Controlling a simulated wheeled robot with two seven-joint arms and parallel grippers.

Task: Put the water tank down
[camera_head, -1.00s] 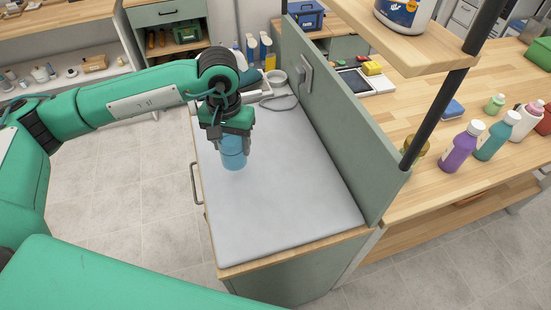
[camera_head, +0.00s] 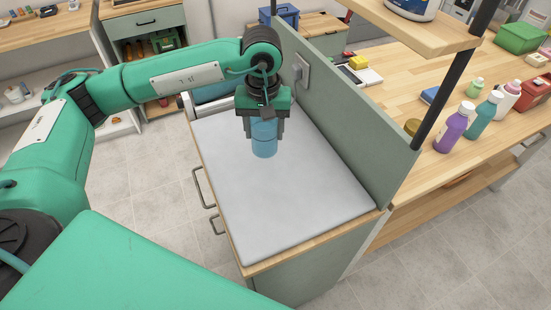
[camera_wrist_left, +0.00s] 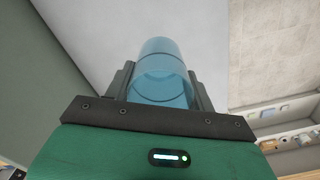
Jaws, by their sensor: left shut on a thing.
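The water tank (camera_head: 264,139) is a translucent blue cylinder. My left gripper (camera_head: 264,128) is shut on its upper part and holds it upright over the pale grey ironing-pad-like top (camera_head: 300,205) of the cabinet. In the head view I cannot tell clearly whether its bottom touches that top. In the left wrist view the water tank (camera_wrist_left: 162,72) shows between the two dark fingers of the left gripper (camera_wrist_left: 160,88), with the pale surface beyond it. My right gripper is not in view.
A green upright panel (camera_head: 345,115) borders the pale top on the right. A wooden shelf (camera_head: 425,30) on a black post stands beyond it. Several bottles, including a purple one (camera_head: 453,130), stand on the wooden counter (camera_head: 400,75). The front of the pale top is clear.

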